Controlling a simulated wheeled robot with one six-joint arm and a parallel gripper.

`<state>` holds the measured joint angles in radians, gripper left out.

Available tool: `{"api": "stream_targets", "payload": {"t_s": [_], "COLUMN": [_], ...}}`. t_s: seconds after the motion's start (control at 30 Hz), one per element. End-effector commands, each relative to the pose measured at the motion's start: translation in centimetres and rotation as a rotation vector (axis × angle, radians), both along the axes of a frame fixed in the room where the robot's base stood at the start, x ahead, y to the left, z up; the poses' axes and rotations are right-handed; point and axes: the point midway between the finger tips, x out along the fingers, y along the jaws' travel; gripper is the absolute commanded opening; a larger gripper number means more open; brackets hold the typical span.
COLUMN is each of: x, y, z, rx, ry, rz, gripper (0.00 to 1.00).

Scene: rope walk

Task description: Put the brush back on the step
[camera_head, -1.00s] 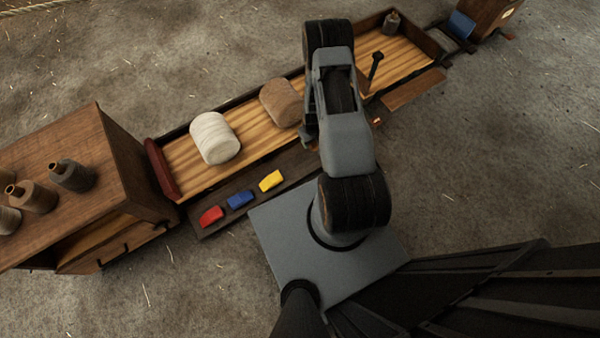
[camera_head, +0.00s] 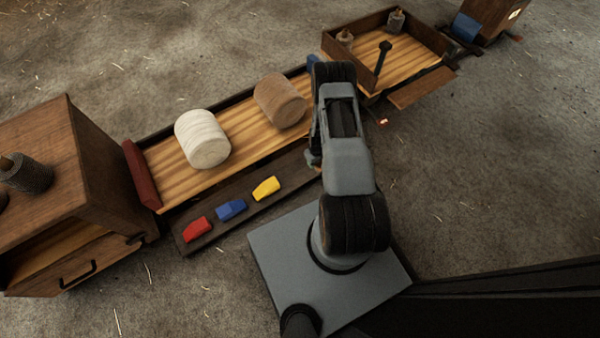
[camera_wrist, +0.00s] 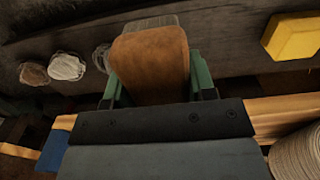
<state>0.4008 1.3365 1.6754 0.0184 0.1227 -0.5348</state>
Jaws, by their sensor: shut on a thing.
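The brush (camera_wrist: 150,62), with a brown body and a grey strip at its far edge, is between the green fingers of my gripper (camera_wrist: 155,85) in the wrist view. The fingers are shut on it. A long dark step (camera_head: 250,210) runs along the front of the wooden tray and carries a red block (camera_head: 197,229), a blue block (camera_head: 231,209) and a yellow block (camera_head: 265,188). In the head view my arm hides the brush and most of my gripper, near the step's right end. Whether the brush touches the step I cannot tell.
A cream roll (camera_head: 202,138) and a brown roll (camera_head: 280,100) lie in the long tray (camera_head: 160,178) behind the step. A wooden cabinet (camera_head: 50,180) stands left. A second tray (camera_head: 440,55) with a dark upright post (camera_head: 382,65) stands right. Open floor lies at right.

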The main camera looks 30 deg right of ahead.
Motion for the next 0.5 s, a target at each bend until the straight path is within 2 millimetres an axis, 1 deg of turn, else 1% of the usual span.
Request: {"api": "stream_targets", "payload": {"t_s": [0.03, 0.07, 0.1, 0.2, 0.33, 0.5], "x": [0.8, 1.1, 1.4, 2.1, 2.9, 3.2], "y": [1.2, 1.8, 2.3, 3.3, 4.3, 4.9], "z": [-1.1, -1.4, -2.3, -3.9, -5.2, -5.8], "rx": [0.0, 0.0, 0.001, 0.001, 0.0, 0.0], "ry": [-0.001, 0.0, 0.002, 0.001, 0.0, 0.001], "rz": [0.007, 0.006, 0.004, 0.001, 0.0, -0.001], "gripper": [0.2, 0.2, 0.2, 0.2, 0.2, 0.2]}}
